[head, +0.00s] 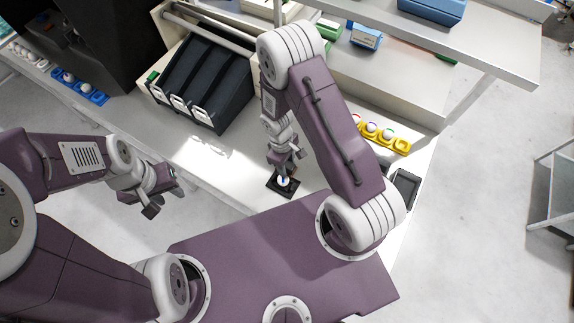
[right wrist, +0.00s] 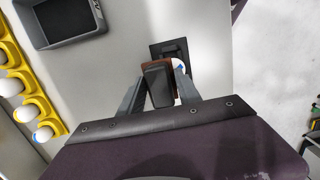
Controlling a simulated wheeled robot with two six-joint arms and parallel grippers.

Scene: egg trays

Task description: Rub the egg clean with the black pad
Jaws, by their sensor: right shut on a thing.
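The egg (head: 283,181), white with a blue patch, sits on a small black square holder (head: 272,185) on the table in the head view. In the right wrist view the egg (right wrist: 180,67) is partly hidden behind my right finger and the block. My right gripper (head: 285,164) is directly above the holder. It is shut on the black pad (right wrist: 158,84), a dark block with a brown edge, held close beside the egg. Whether pad and egg touch is unclear. My left gripper (head: 165,200) is open and empty, off the table's front edge.
A yellow egg tray (head: 402,146) with several eggs and a dark grey bin (head: 405,188) stand to the right. A blue egg tray (head: 97,98) is at the left. Black slanted bins (head: 215,85) stand behind. The table around the holder is clear.

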